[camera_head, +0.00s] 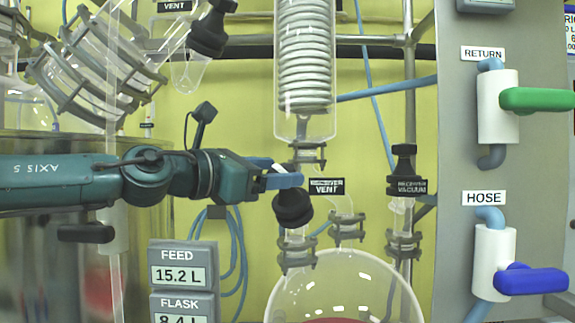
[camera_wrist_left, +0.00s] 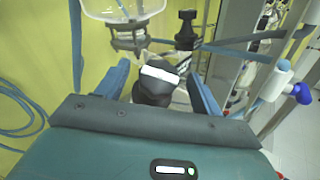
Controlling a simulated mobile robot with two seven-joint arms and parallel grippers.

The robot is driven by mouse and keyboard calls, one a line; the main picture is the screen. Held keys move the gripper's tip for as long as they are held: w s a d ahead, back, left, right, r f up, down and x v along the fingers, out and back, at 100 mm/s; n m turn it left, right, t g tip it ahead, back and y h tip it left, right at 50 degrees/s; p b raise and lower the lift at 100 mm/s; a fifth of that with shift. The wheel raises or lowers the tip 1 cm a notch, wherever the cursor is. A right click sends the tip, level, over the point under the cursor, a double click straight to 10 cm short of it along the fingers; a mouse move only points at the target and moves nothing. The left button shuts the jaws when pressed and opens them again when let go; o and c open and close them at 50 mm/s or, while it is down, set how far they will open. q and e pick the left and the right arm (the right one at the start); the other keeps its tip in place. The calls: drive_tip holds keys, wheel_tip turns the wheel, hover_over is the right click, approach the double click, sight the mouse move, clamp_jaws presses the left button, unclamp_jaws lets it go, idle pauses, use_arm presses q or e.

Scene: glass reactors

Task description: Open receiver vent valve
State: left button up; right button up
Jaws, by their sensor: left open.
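The receiver vent valve has a black knob (camera_head: 293,208), tilted, beside the "RECEIVER VENT" label (camera_head: 327,187) and above the round receiver flask (camera_head: 345,285). My left gripper (camera_head: 285,180) reaches in from the left, its blue fingers at the upper part of this knob. In the left wrist view, the black knob with a white stripe (camera_wrist_left: 153,88) lies between the open fingers of the left gripper (camera_wrist_left: 160,84). Gaps show on both sides, the wider one on the right. Part of the knob is hidden by the gripper body. My right gripper is not in view.
A receiver vacuum valve with a black knob (camera_head: 404,160) stands to the right. A glass coil condenser (camera_head: 305,70) hangs just above the gripper. Clamped glass joints (camera_head: 347,228) sit close to the right. A grey panel with green (camera_head: 540,99) and blue (camera_head: 530,281) handles is farther right.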

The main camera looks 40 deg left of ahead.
sight(278, 172)
use_arm(q)
drive_tip(key=shift+w+d, duration=0.2)
drive_tip(key=shift+w, duration=0.9)
drive_tip(key=shift+w+d, duration=0.1)
drive_tip(key=shift+w, duration=0.4)
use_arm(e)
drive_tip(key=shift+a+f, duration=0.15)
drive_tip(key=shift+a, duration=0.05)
use_arm(q)
drive_tip(key=c, duration=1)
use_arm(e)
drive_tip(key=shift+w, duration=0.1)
use_arm(q)
drive_tip(key=shift+n+y, duration=0.6)
